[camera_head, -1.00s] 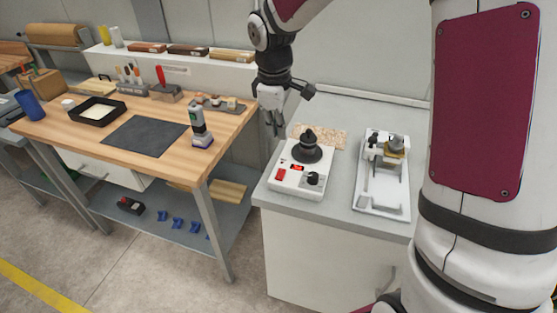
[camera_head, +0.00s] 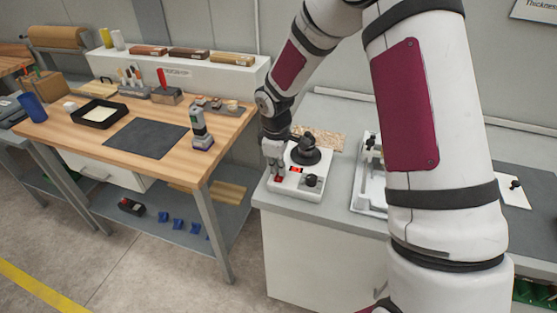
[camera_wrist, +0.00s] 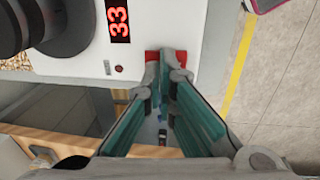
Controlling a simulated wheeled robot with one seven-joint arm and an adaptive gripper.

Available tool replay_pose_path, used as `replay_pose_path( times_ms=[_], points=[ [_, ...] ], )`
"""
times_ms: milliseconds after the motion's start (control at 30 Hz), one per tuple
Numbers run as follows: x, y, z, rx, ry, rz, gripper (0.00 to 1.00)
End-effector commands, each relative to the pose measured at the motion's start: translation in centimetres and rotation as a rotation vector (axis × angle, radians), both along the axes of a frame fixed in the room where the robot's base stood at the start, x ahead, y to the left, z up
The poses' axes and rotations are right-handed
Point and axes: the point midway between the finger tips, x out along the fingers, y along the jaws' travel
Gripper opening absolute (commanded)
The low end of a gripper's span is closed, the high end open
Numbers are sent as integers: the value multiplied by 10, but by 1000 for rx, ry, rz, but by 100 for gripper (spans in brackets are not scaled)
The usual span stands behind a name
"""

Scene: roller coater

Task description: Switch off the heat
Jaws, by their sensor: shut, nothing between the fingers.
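The white heating device (camera_head: 297,182) stands on the grey counter, with a black round top piece (camera_head: 306,152) and a black knob (camera_head: 311,181) at its front. Its red digital display (camera_wrist: 118,20) reads 33 in the wrist view. A red switch (camera_wrist: 152,55) lies at the device's edge, partly hidden behind my fingertips. My gripper (camera_wrist: 166,58) is shut and empty, with its fingertips at the red switch. In the head view my gripper (camera_head: 275,168) points down over the device's front left part. I cannot tell whether the tips press the switch.
A white tray-like fixture (camera_head: 368,188) stands to the right of the device, partly hidden by my arm. A wooden workbench (camera_head: 170,160) with a bottle-like tool (camera_head: 200,130) is at the left, across a gap. A speckled board (camera_head: 328,139) lies behind the device.

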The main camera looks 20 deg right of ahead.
Motion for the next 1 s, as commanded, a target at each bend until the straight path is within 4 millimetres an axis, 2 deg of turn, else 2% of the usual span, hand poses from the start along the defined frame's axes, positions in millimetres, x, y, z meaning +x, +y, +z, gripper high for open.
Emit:
replay_pose_path(
  times_ms=[367,500,1000],
  points=[
    [1,0,-2,0,0,0,0],
    [5,-3,-11,0,-1,-1,0],
    [-6,3,-11,1,7,1,0]
  ],
)
